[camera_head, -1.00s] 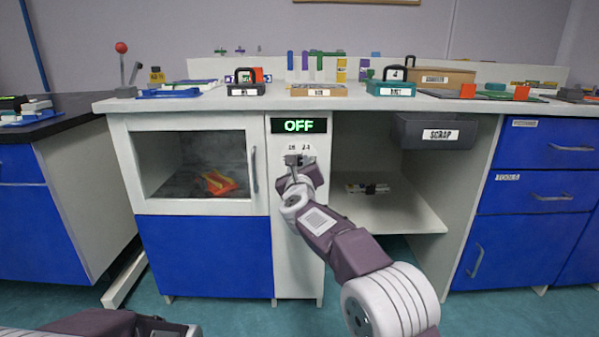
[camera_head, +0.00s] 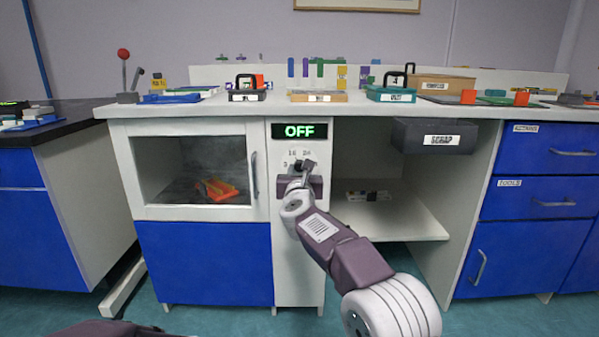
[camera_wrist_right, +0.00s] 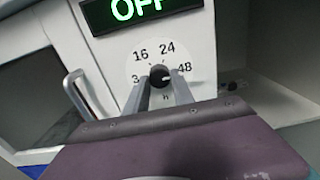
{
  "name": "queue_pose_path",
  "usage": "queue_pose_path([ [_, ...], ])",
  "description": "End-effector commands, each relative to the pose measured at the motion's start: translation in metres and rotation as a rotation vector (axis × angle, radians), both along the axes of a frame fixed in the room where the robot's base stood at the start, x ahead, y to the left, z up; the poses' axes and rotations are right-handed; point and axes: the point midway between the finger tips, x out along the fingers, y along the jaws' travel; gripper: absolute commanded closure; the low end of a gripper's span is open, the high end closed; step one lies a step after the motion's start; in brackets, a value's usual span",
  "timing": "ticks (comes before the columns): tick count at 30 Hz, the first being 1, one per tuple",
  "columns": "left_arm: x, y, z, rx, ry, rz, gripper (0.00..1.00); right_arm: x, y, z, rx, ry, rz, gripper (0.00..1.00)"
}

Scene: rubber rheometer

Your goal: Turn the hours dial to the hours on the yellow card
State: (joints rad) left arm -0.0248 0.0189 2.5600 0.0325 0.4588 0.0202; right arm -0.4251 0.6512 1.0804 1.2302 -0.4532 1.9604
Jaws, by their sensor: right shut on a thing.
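The hours dial (camera_wrist_right: 159,75) is a small black knob on a white panel. Its face carries 16, 24 and 48, and a partly covered 3 at left. A white mark on the knob points right and slightly down, below the 48. My right gripper (camera_wrist_right: 161,79) is shut on the knob, one finger on each side; in the head view (camera_head: 302,168) it hides most of the dial. The display (camera_head: 299,131) above reads OFF. Small yellow pieces (camera_head: 341,77) (camera_head: 158,83) stand on the bench; I cannot read them or tell which is the card. My left gripper is out of view.
An open shelf (camera_head: 400,220) and a grey SCRAP bin (camera_head: 434,137) are at right. The bench top (camera_head: 220,104) above holds several trays and cases.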

Motion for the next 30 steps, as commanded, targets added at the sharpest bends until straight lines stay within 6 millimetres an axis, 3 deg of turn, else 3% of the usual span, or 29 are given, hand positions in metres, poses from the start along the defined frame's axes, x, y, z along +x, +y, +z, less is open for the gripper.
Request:
queue_pose_path([
  [9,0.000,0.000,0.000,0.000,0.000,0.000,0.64,0.000,0.000,-0.002,0.002,0.004,0.000,1.00],
  [10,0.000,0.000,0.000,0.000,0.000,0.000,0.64,0.000,0.000,-0.002,0.002,0.004,0.000,0.68],
  [12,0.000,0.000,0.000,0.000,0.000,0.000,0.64,0.000,0.000,-0.002,0.002,0.004,0.000,0.49],
  [23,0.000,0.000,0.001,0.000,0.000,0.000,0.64,-0.002,0.000,0.000,0.000,0.002,0.000,0.49],
  [30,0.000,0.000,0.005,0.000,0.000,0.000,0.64,-0.032,0.001,0.000,0.000,0.002,0.002,0.49],
])
